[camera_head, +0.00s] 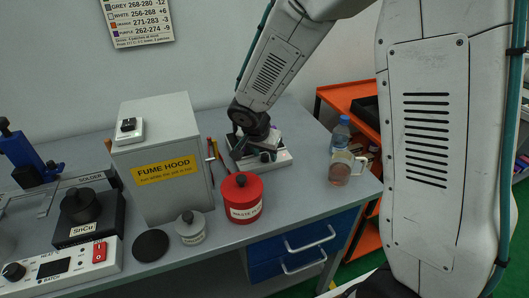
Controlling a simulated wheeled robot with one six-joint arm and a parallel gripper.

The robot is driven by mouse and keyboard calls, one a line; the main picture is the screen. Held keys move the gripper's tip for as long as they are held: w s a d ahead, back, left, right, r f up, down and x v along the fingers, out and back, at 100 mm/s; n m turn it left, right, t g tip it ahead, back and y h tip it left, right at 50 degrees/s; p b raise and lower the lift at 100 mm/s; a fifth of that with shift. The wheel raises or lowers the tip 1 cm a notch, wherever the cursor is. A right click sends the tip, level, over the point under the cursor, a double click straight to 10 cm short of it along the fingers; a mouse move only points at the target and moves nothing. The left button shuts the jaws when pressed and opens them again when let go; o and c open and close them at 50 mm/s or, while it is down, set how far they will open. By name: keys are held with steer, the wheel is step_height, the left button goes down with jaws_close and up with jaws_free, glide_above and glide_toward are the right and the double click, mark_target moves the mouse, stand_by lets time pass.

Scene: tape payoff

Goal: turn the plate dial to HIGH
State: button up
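My wrist and the small size of the view hide the fingertips, so open or shut does not show.
A red lidded waste can (243,205) stands close in front. The fume hood box (160,150) is left, a bottle (341,133) and glass mug (341,170) right. A small grey lidded pot (191,229) and a white control box (65,262) are at front left.

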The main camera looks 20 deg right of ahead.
steer(key=n, duration=0.2)
steer(key=n+y, duration=0.1)
steer(key=n, duration=0.1)
steer(key=shift+s+d+t+y, duration=0.1)
steer(key=shift+t+y, duration=0.2)
steer(key=shift+t, duration=0.1)
steer(key=n+y, duration=0.1)
steer(key=n, duration=0.2)
steer(key=shift+d+n, duration=0.1)
steer(key=shift+n, duration=0.2)
steer(key=s+r+m+g+h, duration=0.1)
steer(key=s+r+m, duration=0.2)
steer(key=r+m, duration=0.5)
steer(key=m, duration=0.3)
steer(key=shift+d+g+h, duration=0.3)
steer(key=shift+g, duration=0.1)
